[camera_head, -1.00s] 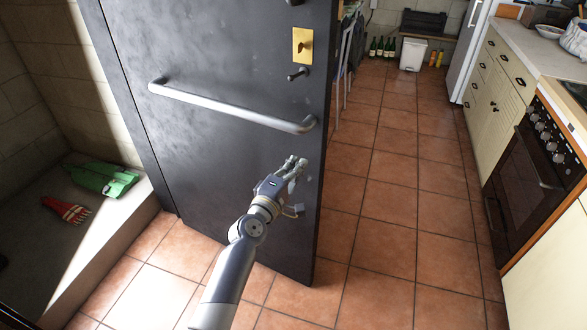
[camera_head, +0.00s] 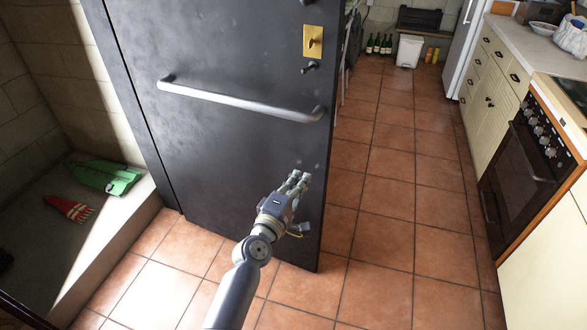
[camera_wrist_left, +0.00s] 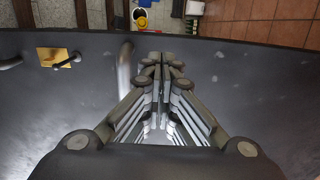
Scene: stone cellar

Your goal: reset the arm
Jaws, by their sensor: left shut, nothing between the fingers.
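My left gripper (camera_head: 299,182) is in front of the lower right part of a dark metal door (camera_head: 230,130), below its long bar handle (camera_head: 240,102). Its fingers are shut with nothing between them; they also show closed together in the left wrist view (camera_wrist_left: 160,62). Whether the fingertips touch the door I cannot tell. The door stands open, with a brass lock plate (camera_head: 313,41) and a small lever (camera_head: 310,68) near its edge. My right gripper is not in view.
Beyond the door's right edge, the tiled floor (camera_head: 390,200) is clear. An oven (camera_head: 525,165) and cream cabinets (camera_head: 492,80) line the right side. A white bin (camera_head: 410,51) and green bottles (camera_head: 378,44) stand at the back. A stone ledge (camera_head: 110,225) is at left.

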